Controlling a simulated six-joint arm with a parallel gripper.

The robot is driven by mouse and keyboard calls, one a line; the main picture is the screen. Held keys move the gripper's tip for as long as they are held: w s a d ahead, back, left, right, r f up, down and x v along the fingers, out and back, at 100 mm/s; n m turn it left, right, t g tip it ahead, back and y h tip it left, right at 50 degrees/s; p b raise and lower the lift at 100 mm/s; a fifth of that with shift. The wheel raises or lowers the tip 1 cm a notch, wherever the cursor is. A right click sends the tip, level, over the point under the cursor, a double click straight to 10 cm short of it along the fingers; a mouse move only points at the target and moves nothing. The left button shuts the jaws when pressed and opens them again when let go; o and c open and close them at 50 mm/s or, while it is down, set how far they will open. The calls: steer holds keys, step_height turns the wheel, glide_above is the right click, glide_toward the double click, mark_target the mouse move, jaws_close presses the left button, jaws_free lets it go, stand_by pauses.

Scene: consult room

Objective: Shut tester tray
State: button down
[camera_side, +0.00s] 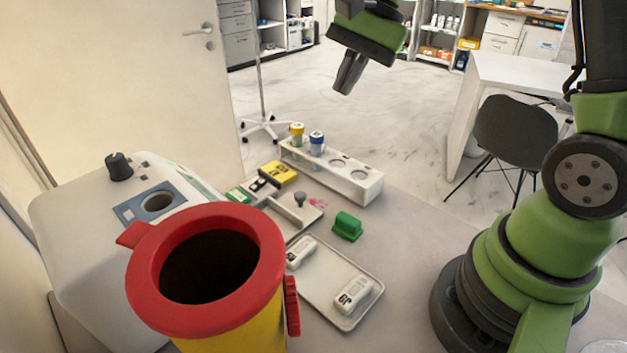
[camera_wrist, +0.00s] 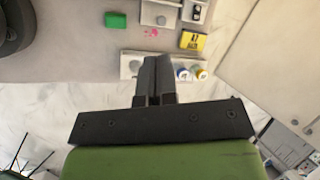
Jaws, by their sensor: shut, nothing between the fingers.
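In the side view a flat pale grey tray (camera_side: 313,214) with a grey upright knob (camera_side: 299,198) lies on the table, partly hidden behind the red-rimmed bin. I take it to be the tester tray; it looks drawn out, but the tester body behind it is not clear. The wrist view shows the tray (camera_wrist: 152,7) and its knob (camera_wrist: 161,20) at the top edge, cut off by the frame. My gripper (camera_side: 343,91) is shut and empty, high above the table's far side. In the wrist view its fingers (camera_wrist: 157,62) overlap the white rack, well apart from the tray.
A white rack (camera_side: 360,188) holds a yellow-capped and a blue-capped vial. A yellow box (camera_side: 279,173), a green block (camera_side: 347,226) and a metal tray (camera_side: 335,278) with two white devices lie nearby. The tall red-rimmed yellow bin (camera_side: 215,318) stands in front. A white machine (camera_side: 85,225) stands left.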

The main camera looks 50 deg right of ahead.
steer(key=w+d+f+m+g+y, duration=0.1)
steer(key=w+d+f+m+y, duration=0.15)
steer(key=f, duration=0.45)
steer(key=w+d+f+m+y, duration=0.1)
steer(key=w+d+f+m, duration=0.2)
steer(key=f, duration=0.4)
glide_toward(271, 210)
steer(key=shift+m, duration=0.35)
steer(key=s+f, duration=0.1)
steer(key=s+d+f, duration=0.1)
steer(key=f, duration=0.1)
steer(key=shift+s+d, duration=0.3)
steer(key=shift+s, duration=0.1)
steer(key=a, duration=1.1)
steer(key=shift+r, duration=0.1)
